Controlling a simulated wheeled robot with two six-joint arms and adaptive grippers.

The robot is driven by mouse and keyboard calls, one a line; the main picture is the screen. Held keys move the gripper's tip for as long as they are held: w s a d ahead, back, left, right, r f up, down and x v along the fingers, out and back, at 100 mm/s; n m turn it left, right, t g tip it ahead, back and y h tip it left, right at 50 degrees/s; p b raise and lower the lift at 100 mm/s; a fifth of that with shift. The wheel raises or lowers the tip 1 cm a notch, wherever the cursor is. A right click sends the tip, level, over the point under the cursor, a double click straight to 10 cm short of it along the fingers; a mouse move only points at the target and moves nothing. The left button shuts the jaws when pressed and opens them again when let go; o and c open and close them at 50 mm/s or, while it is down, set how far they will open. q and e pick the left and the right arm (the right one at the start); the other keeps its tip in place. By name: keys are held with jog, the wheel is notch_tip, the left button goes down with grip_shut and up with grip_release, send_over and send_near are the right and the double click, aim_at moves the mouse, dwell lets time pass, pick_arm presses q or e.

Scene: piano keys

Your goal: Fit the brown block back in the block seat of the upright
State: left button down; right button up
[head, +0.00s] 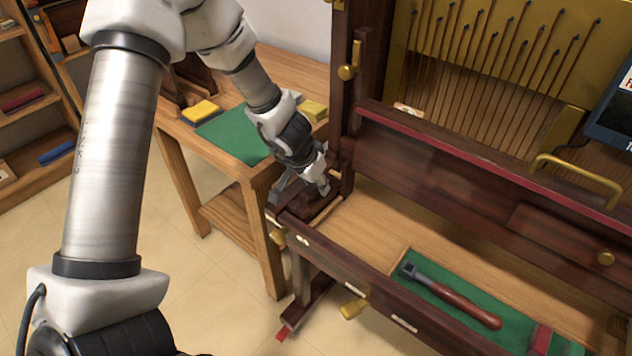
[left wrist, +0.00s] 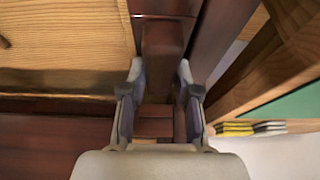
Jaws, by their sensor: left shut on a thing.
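The upright (head: 440,150) is dark brown wood, standing on the right of the head view. My left gripper (head: 304,188) is low over the left end of its keybed, beside the left post. In the left wrist view its fingers (left wrist: 160,80) are closed around the dark brown block (left wrist: 162,45), which points away from the camera between dark wooden parts. In the head view the block is mostly hidden by the gripper. I cannot make out the block seat, or whether the block touches it. My right gripper is not in view.
A wooden bench (head: 235,172) with a green mat (head: 237,135) and yellow cloths (head: 201,111) stands close left of the upright. A hammer (head: 450,297) lies in a green-lined tray on the right of the open keybed (head: 400,232). The keybed's middle is clear.

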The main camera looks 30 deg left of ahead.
pick_arm(q)
jog(key=shift+s+f, duration=0.15)
jog(key=shift+f, duration=0.05)
dwell(0.3)
dwell(0.3)
jog(key=shift+w+f, duration=0.15)
jog(key=shift+w, duration=0.1)
jog(key=shift+p, duration=0.4)
jog(key=c, duration=0.9)
grip_release()
jog(key=shift+w+f, duration=0.1)
jog(key=shift+o, duration=0.7)
jog(key=shift+w, duration=0.2)
jog(key=shift+s, duration=0.1)
